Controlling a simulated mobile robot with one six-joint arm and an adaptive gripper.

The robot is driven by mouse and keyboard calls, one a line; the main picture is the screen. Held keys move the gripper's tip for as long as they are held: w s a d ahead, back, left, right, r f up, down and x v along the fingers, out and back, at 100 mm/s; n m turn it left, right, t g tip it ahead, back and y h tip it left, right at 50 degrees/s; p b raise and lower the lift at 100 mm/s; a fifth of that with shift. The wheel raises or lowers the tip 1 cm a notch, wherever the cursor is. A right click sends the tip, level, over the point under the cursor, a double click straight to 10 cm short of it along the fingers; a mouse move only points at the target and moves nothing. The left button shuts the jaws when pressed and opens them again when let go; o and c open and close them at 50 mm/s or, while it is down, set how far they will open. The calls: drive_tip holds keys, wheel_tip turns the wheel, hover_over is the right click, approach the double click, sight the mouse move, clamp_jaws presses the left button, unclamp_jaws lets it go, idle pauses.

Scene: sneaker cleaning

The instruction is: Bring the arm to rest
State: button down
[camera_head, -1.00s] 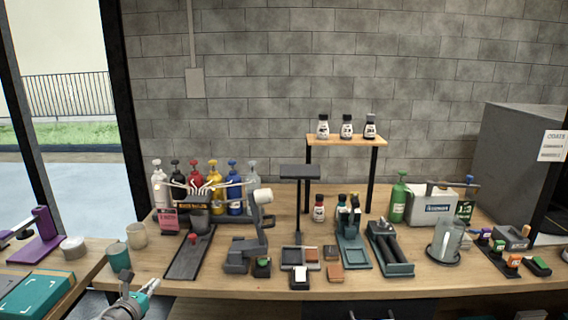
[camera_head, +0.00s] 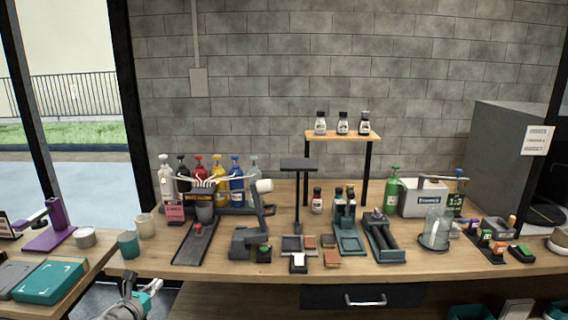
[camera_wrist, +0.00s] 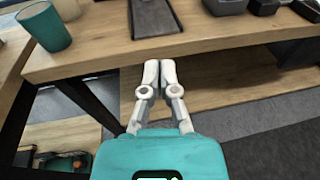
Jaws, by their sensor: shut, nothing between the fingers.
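My gripper (camera_wrist: 160,68) is shut and empty in the wrist view, its two pale fingertips together just in front of the workbench's front edge (camera_wrist: 215,48). In the head view my arm's teal and grey end (camera_head: 140,297) shows at the bottom left, below and in front of the workbench (camera_head: 215,265). The fingertips are hard to make out there.
A teal cup (camera_head: 128,245) and a pale cup (camera_head: 146,226) stand near the bench's left end. A black tray (camera_head: 192,247) lies right of them. A side table with a teal box (camera_head: 48,283) is at the left. Floor shows below the bench.

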drive_tip(key=w+d+f+m+g+h, duration=0.1)
drive_tip(key=w+d+f+m+g, duration=0.3)
drive_tip(key=d, duration=0.6)
drive_tip(key=d+f+m+g+h, duration=0.1)
drive_tip(key=d+f+m+g, duration=0.15)
drive_tip(key=d+m, duration=0.6)
drive_tip(key=w+d+f+m+g+h, duration=0.1)
drive_tip(key=w+d+f+m+g, duration=0.2)
drive_tip(key=d, duration=0.8)
drive_tip(key=s+d+f+m+g+y, duration=0.3)
drive_tip(key=s+d+m, duration=0.3)
drive_tip(key=d+m, duration=0.4)
drive_tip(key=s+d+f+m+g+y, duration=0.35)
drive_tip(key=s+d+m, duration=0.25)
drive_tip(key=d+m, duration=0.45)
wheel_tip(320, 180, up, 16)
drive_tip(key=n+p, duration=0.2)
drive_tip(key=p, duration=1.4)
drive_tip(key=shift+d+r+h+p, duration=0.25)
drive_tip(key=shift+d+h+p, duration=0.05)
drive_tip(key=shift+d+h, duration=0.1)
